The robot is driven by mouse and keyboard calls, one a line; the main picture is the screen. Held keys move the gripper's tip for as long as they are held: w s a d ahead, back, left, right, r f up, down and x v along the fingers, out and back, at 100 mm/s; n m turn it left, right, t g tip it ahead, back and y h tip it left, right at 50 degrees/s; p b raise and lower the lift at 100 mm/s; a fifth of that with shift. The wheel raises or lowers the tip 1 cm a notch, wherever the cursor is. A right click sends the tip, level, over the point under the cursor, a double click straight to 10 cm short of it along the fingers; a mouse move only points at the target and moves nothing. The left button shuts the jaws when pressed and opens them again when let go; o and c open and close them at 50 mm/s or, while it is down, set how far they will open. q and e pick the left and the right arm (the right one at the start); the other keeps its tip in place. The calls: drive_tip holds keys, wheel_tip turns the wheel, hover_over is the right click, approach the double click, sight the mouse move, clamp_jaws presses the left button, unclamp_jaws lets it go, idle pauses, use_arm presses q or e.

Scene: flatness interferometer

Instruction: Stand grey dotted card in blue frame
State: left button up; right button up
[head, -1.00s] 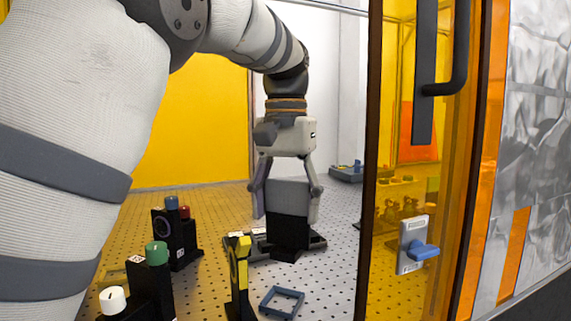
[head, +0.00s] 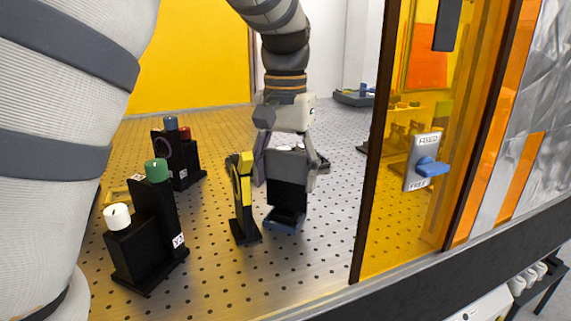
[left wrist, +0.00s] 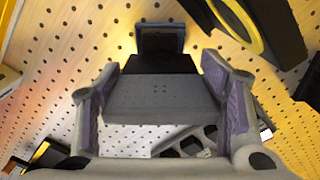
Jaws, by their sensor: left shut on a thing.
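My left gripper (head: 285,180) is shut on the grey dotted card and points down over the perforated table. The card shows a dark lower part (head: 288,193) in the head view. In the left wrist view its grey dotted face (left wrist: 165,98) lies between the two purple-padded fingers, with a black band beyond it. The blue frame (head: 279,229) is on the table directly below the card, mostly hidden by it. It also shows past the card in the left wrist view (left wrist: 161,31). I cannot tell whether the card's lower edge is inside the frame or just above it. My right gripper is out of view.
A black mount with a yellow top (head: 245,195) stands close left of the card. Black blocks with white and green knobs (head: 150,235) and with blue and red knobs (head: 178,155) stand further left. An amber door panel (head: 400,230) is at the right.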

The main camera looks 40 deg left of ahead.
sight(285, 153)
use_arm(q)
drive_tip(key=shift+f, duration=0.35)
idle(0.6)
drive_tip(key=o, duration=1.3)
drive_tip(key=shift+o, duration=0.2)
drive_tip(key=shift+r, duration=3.55)
drive_tip(key=shift+f, duration=0.1)
